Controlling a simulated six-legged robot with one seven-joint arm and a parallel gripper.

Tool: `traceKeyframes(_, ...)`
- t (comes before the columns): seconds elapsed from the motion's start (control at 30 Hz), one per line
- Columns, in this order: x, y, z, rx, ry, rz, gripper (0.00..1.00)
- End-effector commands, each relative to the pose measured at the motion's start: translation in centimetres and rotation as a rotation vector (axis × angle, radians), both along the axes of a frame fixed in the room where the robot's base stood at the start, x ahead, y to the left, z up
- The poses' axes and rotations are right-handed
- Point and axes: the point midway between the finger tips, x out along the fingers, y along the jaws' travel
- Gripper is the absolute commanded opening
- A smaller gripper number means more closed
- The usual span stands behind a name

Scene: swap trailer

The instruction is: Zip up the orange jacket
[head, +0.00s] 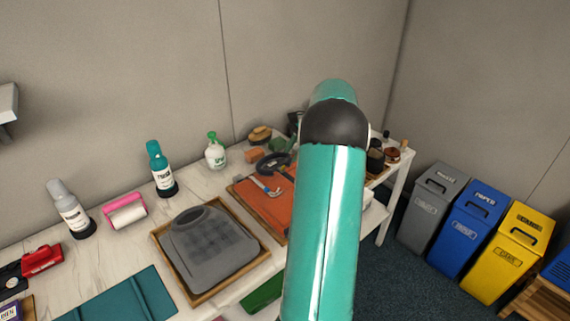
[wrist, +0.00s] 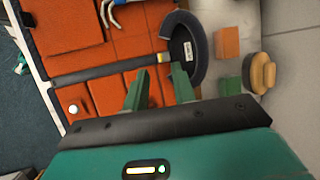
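The orange jacket (head: 282,213) lies flat on a wooden tray, partly hidden behind my arm in the head view. In the wrist view the orange jacket (wrist: 110,60) fills the upper middle, with a dark curved collar (wrist: 203,60). A dark zip strip (wrist: 100,73) runs across it toward the collar. A small yellowish tab (wrist: 163,57) shows at the strip's collar end. My gripper (wrist: 160,72) has its two green fingers apart, with the tab just beyond and between the tips. Whether they touch the jacket is unclear. In the head view my gripper is hidden.
A silver-and-blue tool (head: 267,187) lies on the jacket. A grey garment (head: 210,240) lies on another tray to the left. A brush (wrist: 262,72), an orange block (wrist: 227,42) and a green block (wrist: 229,88) sit beyond the collar. Bottles stand along the wall; bins (head: 470,220) stand right.

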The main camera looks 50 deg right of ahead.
Motion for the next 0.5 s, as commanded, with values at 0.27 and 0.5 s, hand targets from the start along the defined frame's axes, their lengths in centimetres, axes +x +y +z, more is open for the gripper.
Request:
traceKeyframes(0.27, 1.8, 1.5, -4.2, 0.001, 0.0, 0.003, 0.26)
traceKeyframes(0.5, 2.2, 1.9, -5.3, 0.0, -0.001, 0.004, 0.26)
